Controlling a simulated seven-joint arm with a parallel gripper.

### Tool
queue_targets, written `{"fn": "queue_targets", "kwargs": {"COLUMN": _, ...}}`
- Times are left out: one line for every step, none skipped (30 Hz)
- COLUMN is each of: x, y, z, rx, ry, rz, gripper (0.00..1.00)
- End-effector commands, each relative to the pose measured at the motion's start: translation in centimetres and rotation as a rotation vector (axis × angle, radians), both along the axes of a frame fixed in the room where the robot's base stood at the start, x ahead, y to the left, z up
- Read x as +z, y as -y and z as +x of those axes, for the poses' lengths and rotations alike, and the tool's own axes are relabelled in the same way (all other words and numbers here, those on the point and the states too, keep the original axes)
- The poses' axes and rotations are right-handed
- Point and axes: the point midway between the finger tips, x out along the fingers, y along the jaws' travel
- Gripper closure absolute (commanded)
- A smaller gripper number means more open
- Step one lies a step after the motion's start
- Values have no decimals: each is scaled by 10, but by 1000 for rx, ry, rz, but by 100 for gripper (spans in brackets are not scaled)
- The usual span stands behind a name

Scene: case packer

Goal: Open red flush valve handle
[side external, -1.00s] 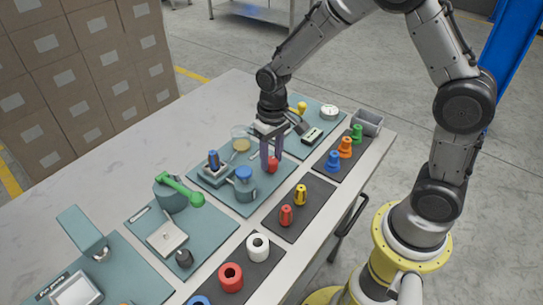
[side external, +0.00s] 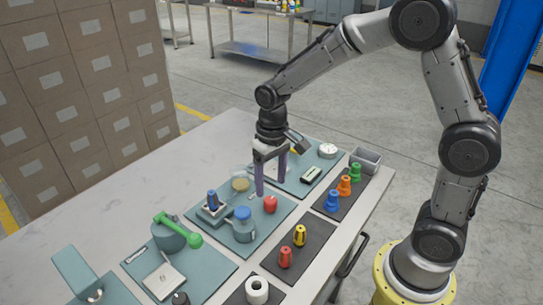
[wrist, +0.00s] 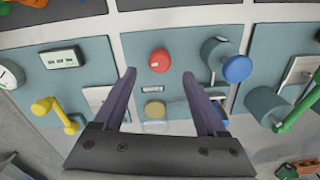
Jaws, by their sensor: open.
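The red handle (side external: 270,204) is a round red knob on a teal panel (side external: 249,236) in the middle of the table. In the wrist view the red knob (wrist: 159,61) shows as a round cap just beyond the fingertips, about midway between them. My gripper (side external: 271,186) points down with its two purple fingers spread, above and behind the knob in the side view. Nothing is between the fingers (wrist: 159,75). The knob's stem and any valve body are hidden from above.
On the same panel, a blue-capped vessel (side external: 243,222) and a blue-topped device (side external: 212,203) stand left of the knob. A green lever (side external: 178,228) is further left. A dark mat with red and yellow pieces (side external: 300,235) lies in front. Bare table lies behind the panels.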

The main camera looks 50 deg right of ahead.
Motion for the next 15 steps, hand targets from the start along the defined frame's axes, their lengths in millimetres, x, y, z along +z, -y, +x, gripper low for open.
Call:
{"fn": "queue_targets", "kwargs": {"x": 14, "y": 0, "z": 2, "rx": 0, "ry": 7, "rz": 0, "gripper": 26}}
{"fn": "queue_targets", "kwargs": {"x": 20, "y": 1, "z": 2, "rx": 0, "ry": 7, "rz": 0, "gripper": 26}}
{"fn": "queue_targets", "kwargs": {"x": 29, "y": 1, "z": 1, "rx": 0, "ry": 7, "rz": 0, "gripper": 26}}
{"fn": "queue_targets", "kwargs": {"x": 35, "y": 1, "z": 1, "rx": -1, "ry": 7, "rz": 0, "gripper": 26}}
{"fn": "queue_targets", "kwargs": {"x": 41, "y": 1, "z": 1, "rx": -1, "ry": 7, "rz": 0, "gripper": 26}}
{"fn": "queue_targets", "kwargs": {"x": 49, "y": 2, "z": 1, "rx": -1, "ry": 7, "rz": 0, "gripper": 26}}
{"fn": "queue_targets", "kwargs": {"x": 54, "y": 2, "z": 1, "rx": -1, "ry": 5, "rz": 0, "gripper": 26}}
{"fn": "queue_targets", "kwargs": {"x": 59, "y": 2, "z": 1, "rx": -1, "ry": 5, "rz": 0, "gripper": 26}}
{"fn": "queue_targets", "kwargs": {"x": 64, "y": 2, "z": 1, "rx": -1, "ry": 4, "rz": 0, "gripper": 26}}
{"fn": "queue_targets", "kwargs": {"x": 68, "y": 2, "z": 1, "rx": -1, "ry": 5, "rz": 0, "gripper": 26}}
{"fn": "queue_targets", "kwargs": {"x": 72, "y": 2, "z": 0, "rx": -1, "ry": 4, "rz": 0, "gripper": 26}}
{"fn": "queue_targets", "kwargs": {"x": 76, "y": 2, "z": 1, "rx": -1, "ry": 4, "rz": 0, "gripper": 26}}
{"fn": "queue_targets", "kwargs": {"x": 78, "y": 2, "z": 0, "rx": -1, "ry": 3, "rz": 0, "gripper": 26}}
{"fn": "queue_targets", "kwargs": {"x": 80, "y": 2, "z": 0, "rx": -1, "ry": 3, "rz": 0, "gripper": 26}}
{"fn": "queue_targets", "kwargs": {"x": 83, "y": 2, "z": 0, "rx": -1, "ry": 3, "rz": 0, "gripper": 26}}
